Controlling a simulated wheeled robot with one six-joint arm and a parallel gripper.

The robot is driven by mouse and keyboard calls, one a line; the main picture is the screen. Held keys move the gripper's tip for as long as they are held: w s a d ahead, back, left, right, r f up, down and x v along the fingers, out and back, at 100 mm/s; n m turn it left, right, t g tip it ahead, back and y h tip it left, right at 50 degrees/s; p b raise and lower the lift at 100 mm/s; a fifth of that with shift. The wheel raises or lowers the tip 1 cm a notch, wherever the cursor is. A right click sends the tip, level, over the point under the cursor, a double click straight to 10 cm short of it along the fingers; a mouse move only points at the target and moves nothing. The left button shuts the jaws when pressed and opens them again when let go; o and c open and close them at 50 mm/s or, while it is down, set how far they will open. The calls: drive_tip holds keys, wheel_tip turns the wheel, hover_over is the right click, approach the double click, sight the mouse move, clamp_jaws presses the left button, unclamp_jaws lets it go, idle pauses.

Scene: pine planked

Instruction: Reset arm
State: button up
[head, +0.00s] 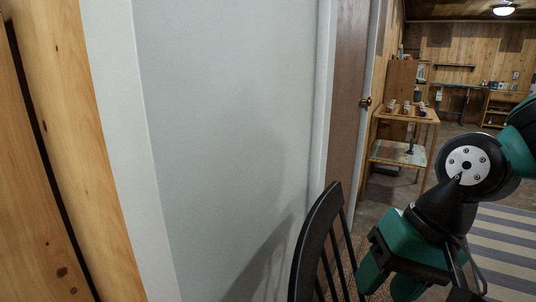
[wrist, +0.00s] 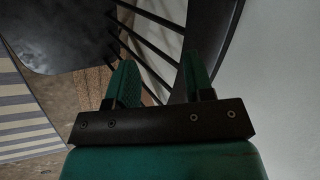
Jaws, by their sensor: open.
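My gripper (wrist: 158,80) shows in the wrist view, with its two green fingers apart and nothing between them. Its fingers point toward the black spindles of a dark chair. In the head view my green and black arm is at the lower right, bent downward beside the chair back.
The dark chair (head: 318,240) stands close by, against the white wall (head: 230,130); its seat shows in the wrist view (wrist: 60,35). A brown door (head: 345,110), a wooden shelf table (head: 405,115) and a striped rug (head: 505,240) lie beyond. Open floor is at the right.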

drive_tip(key=s+r+n, duration=0.2)
drive_tip(key=s+n, duration=0.6)
wheel_tip(320, 180, up, 15)
drive_tip(key=w+p, duration=0.1)
drive_tip(key=p, duration=1.4)
drive_tip(key=shift+a+r+m+g+p, duration=0.2)
drive_tip(key=shift+a+m+g+p, duration=0.05)
drive_tip(key=shift+m+g+p, duration=0.05)
